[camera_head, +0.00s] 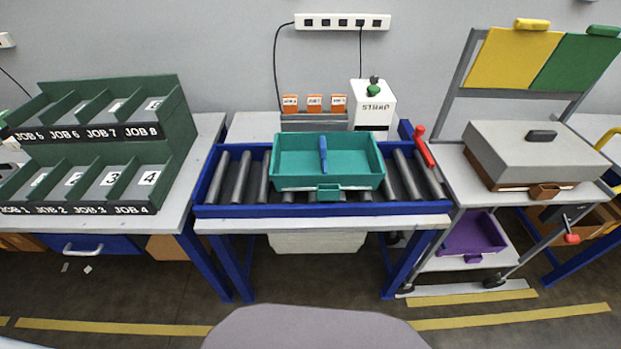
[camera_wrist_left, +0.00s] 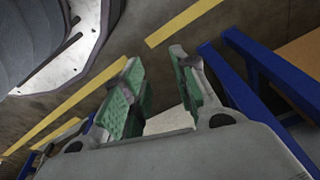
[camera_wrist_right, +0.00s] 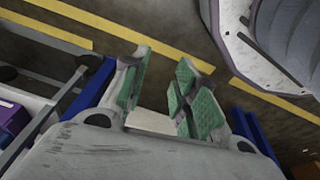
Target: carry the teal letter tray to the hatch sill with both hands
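The teal letter tray (camera_head: 328,180) sits level on the roller conveyor (camera_head: 240,211) in the middle of the head view. A blue upright piece (camera_head: 323,152) stands inside it, and a small teal tab is on its front wall. Neither gripper shows in the head view. My left gripper (camera_wrist_left: 158,98) is open and empty in the left wrist view, above the floor near blue table legs. My right gripper (camera_wrist_right: 160,92) is open and empty in the right wrist view, also above the floor. Both are apart from the tray. I cannot make out a hatch sill for certain.
A green job sorter (camera_head: 100,150) stands on the left table. A white stamp machine (camera_head: 373,103) and orange-labelled holders (camera_head: 314,104) stand behind the conveyor. A red lever (camera_head: 424,150) rises at its right end. A cart at right bears a grey-lidded box (camera_head: 540,150) and a purple tray (camera_head: 472,236).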

